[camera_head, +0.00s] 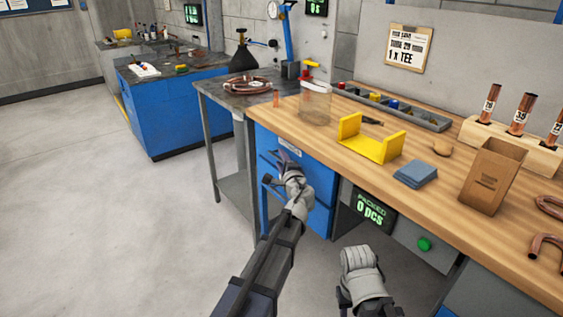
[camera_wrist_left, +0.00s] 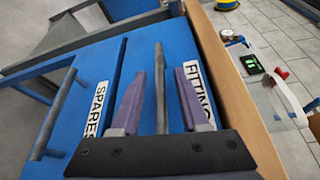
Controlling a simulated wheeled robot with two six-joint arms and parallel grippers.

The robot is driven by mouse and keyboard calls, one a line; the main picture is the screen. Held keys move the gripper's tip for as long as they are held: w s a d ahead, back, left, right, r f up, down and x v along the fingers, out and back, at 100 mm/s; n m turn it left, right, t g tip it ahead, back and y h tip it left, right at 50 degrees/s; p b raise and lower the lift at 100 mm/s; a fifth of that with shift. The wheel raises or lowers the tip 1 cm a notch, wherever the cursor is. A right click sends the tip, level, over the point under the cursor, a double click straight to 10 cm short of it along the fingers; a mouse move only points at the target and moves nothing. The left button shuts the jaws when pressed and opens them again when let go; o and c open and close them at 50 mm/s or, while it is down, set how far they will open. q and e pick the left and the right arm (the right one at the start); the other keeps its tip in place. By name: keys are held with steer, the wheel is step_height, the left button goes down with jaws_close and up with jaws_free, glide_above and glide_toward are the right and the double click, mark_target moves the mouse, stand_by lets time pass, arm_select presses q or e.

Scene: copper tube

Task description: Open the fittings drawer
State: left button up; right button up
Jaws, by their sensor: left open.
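My left gripper (camera_head: 284,163) is at this drawer. Its purple fingers (camera_wrist_left: 160,98) are open, one on each side of the grey bar handle (camera_wrist_left: 160,80), with gaps on both sides. My right arm's hand end (camera_head: 360,268) is low in front of the bench; its fingers do not show clearly.
The spares drawer (camera_wrist_left: 70,125) with its own bar handle (camera_wrist_left: 52,115) is beside the fittings drawer in the wrist view. The wooden bench top (camera_head: 340,140) overhangs above. A grey side table (camera_head: 237,96) stands left of the bench. The floor (camera_head: 110,220) at left is clear.

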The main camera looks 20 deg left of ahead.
arm_select(q)
jaws_close()
stand_by(0.3)
stand_by(1.1)
